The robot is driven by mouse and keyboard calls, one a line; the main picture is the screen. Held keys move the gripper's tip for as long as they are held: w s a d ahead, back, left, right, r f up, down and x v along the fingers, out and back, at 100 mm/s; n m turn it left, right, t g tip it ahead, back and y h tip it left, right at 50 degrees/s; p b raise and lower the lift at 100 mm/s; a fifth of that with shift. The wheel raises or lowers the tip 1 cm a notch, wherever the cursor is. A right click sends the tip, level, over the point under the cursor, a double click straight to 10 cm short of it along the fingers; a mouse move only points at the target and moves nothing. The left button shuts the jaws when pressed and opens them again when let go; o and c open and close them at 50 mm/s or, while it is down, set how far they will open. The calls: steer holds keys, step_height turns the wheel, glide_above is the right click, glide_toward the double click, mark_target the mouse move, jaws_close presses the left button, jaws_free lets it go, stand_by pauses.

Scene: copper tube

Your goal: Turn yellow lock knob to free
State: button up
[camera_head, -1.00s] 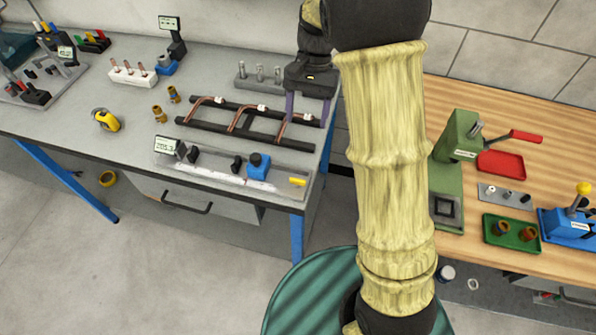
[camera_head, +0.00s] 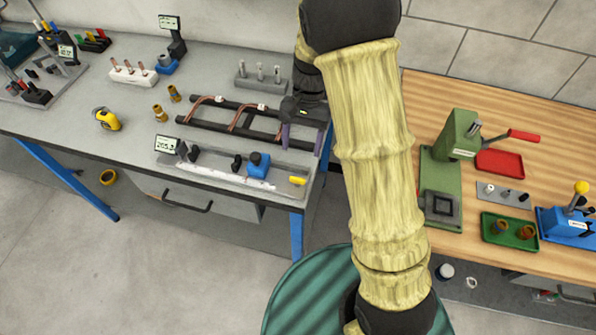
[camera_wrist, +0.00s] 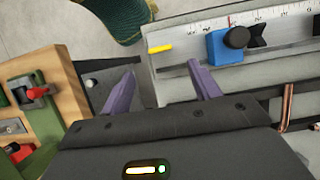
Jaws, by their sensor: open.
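The yellow lock knob (camera_head: 298,180) is a small bar at the right end of the measuring fixture (camera_head: 228,181) on the grey bench. It also shows in the wrist view (camera_wrist: 160,47), just beyond the gap between my fingertips. My gripper (camera_head: 301,137) is open and empty, with its purple fingers behind the knob and apart from it. In the wrist view, my gripper (camera_wrist: 162,70) has one finger on each side of the knob's line. The blue slider block (camera_head: 257,166) with a dark knob sits on the fixture's scale, left of the yellow knob.
A dark rack (camera_head: 238,124) with bent copper tubes lies close behind the fixture. A small display (camera_head: 167,145) stands at the fixture's left end. A yellow tape measure (camera_head: 107,119) lies farther left. A wooden bench (camera_head: 487,150) with a green press is on the right.

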mark_target(297, 178)
steer(key=x, duration=0.9)
steer(key=shift+f+p, duration=0.15)
steer(key=shift+p, duration=0.2)
steer(key=shift+c, duration=0.4)
steer(key=c, duration=0.9)
